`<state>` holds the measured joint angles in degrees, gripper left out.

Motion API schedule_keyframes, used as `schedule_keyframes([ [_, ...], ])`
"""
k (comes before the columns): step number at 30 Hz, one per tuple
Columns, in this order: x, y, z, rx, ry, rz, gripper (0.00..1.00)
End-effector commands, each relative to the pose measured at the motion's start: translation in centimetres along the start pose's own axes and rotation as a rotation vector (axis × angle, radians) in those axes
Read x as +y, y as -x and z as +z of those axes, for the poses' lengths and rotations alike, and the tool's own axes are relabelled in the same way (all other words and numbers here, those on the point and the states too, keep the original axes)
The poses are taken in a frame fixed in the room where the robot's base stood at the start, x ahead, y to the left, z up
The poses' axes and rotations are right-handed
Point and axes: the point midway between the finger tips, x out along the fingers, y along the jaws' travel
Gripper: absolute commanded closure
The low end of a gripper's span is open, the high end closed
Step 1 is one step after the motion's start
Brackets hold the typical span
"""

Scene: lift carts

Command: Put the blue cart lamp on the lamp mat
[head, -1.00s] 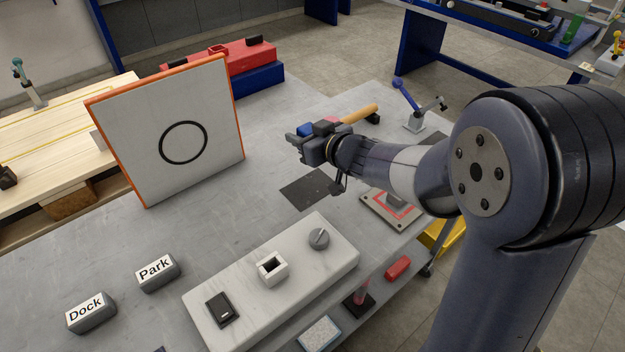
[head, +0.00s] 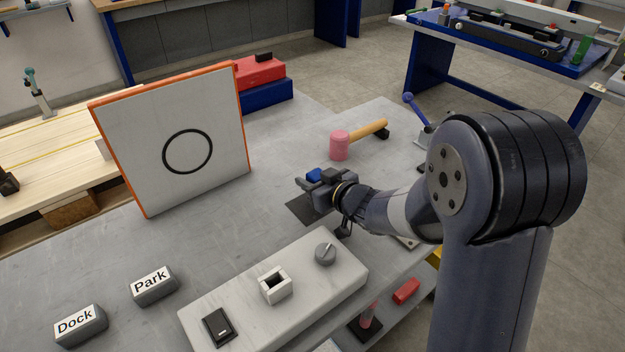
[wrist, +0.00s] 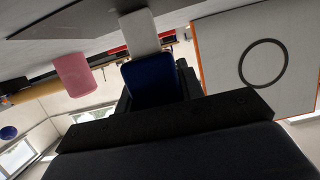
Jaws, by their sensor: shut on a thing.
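My gripper (head: 308,186) is shut on a blue block, the blue cart lamp (head: 314,174). In the wrist view the lamp (wrist: 155,80) fills the space between the jaws. A pale block (wrist: 140,32) shows against it there; I cannot tell whether it is part of the lamp. A dark flat patch, seemingly the lamp mat (head: 298,209), lies on the grey table, partly hidden by my gripper. My gripper appears over or beside its far edge; the height of the lamp above it is unclear.
A pink-headed mallet (head: 340,146) lies behind my gripper. A white panel with orange edges (head: 215,140) stands at left. A pale control block (head: 240,310) with a knob is in front. Park (head: 153,286) and Dock (head: 80,325) blocks sit front left. Table between is clear.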

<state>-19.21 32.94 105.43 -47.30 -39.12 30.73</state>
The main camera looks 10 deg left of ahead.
Motion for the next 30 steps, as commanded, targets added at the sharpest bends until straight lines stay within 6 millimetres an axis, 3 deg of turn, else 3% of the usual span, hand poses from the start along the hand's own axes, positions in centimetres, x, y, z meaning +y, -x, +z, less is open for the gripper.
schedule_keyframes([
  [4, 0.0, -0.1, 0.4, 0.000, 0.000, 0.000, 0.93],
  [5, 0.0, -0.1, 0.3, 0.000, 0.000, 0.000, 0.62],
  [12, 0.0, -0.1, 0.3, 0.000, 0.000, 0.000, 0.43],
  [23, 0.0, 0.3, -0.2, 0.000, 0.000, 0.001, 0.42],
  [30, 0.2, 4.9, -0.3, 0.002, 0.001, 0.004, 0.42],
])
